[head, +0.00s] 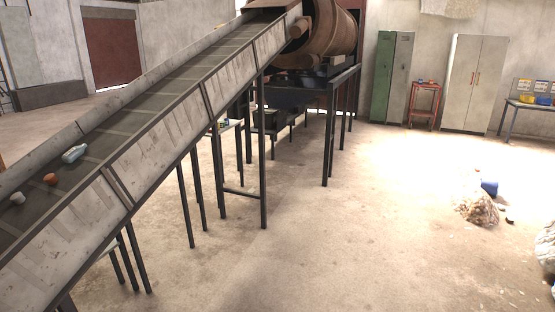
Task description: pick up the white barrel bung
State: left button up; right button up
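I cannot make out a white barrel bung for certain. A small whitish lump (18,198) lies on the dark belt of the sloping conveyor (150,120) at the left, too small to identify. An orange-brown piece (50,179) and a pale bottle-like item (74,153) lie farther up the belt. Neither of my grippers is in view.
The conveyor rises to a rusty drum (335,35) on a dark, legged frame. Green and white lockers, a red cart (424,104) and a table (530,105) line the back. A rubble pile (478,208) and blue container (490,188) stand right. The middle floor is clear.

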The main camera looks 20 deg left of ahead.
aim_at(17, 198)
jog(key=i+j+u, duration=0.1)
jog(key=i+u, duration=0.65)
jog(key=u, duration=0.15)
jog(key=i+l+u, duration=0.15)
jog(key=i+u, duration=0.35)
jog(key=i+l+u, duration=0.2)
jog(key=u, duration=0.25)
